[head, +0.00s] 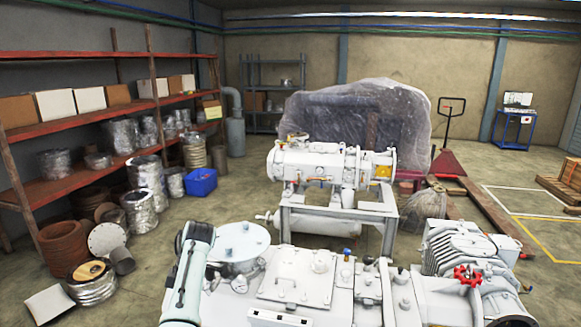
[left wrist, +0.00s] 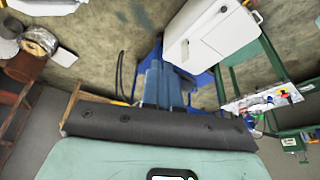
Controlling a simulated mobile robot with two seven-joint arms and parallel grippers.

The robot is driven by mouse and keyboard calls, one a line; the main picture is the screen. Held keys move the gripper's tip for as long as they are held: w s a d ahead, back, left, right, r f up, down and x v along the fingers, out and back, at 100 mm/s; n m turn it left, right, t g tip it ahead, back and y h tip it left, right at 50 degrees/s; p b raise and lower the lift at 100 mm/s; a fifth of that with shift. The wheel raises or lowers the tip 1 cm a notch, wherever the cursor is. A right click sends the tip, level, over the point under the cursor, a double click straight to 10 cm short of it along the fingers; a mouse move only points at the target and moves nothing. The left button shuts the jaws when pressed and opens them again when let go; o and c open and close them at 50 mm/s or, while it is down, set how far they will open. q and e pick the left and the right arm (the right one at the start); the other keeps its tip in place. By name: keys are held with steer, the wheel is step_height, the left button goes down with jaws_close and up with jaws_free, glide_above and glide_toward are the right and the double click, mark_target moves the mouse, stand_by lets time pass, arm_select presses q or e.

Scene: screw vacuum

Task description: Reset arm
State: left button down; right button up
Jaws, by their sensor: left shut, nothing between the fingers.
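My left gripper (left wrist: 163,86) shows in the left wrist view as narrow blue-grey fingers beyond a dark padded bar. It is shut with nothing between its fingers. In the head view a pale link of my left arm with a dark strip rises at the lower left, in front of the vacuum machine; the gripper itself is not visible there. The large white vacuum machine (head: 290,275) fills the bottom middle, with a red valve handle (head: 467,275) on its right. My right gripper is in neither view.
A second white pump (head: 325,163) stands on a frame behind the machine. Red shelving (head: 60,193) with boxes and cans lines the left wall. A blue crate (head: 201,182) sits on the floor. In the left wrist view, a white box (left wrist: 212,35) and green frame (left wrist: 262,70) are near the gripper.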

arm_select(q)
steer(key=a+f+m+h, duration=0.1)
steer(key=a+f+m, duration=0.1)
steer(key=f, duration=0.7)
steer(key=a+f+m+h, duration=0.1)
steer(key=a+f+m, duration=0.1)
steer(key=f, duration=0.8)
steer(key=s+d+f+m+h, duration=0.1)
steer(key=s+f+m, duration=0.1)
steer(key=s+f, duration=0.35)
steer(key=s+d+f+m+h, duration=0.1)
steer(key=s+f+m, duration=0.1)
steer(key=f, duration=0.6)
steer(key=s+d+f+m, duration=0.2)
steer(key=s+f, duration=0.1)
steer(key=f, duration=0.3)
steer(key=s+d+f+m+h, duration=0.2)
steer(key=s+d, duration=0.5)
steer(key=s, duration=0.5)
steer(key=s+d+f+m+h, duration=0.1)
steer(key=s+d+m, duration=0.3)
steer(key=s, duration=0.9)
steer(key=d+f, duration=0.1)
steer(key=d, duration=0.2)
steer(key=shift+s+d+f+t+h, duration=0.15)
steer(key=shift+d+t+h, duration=0.25)
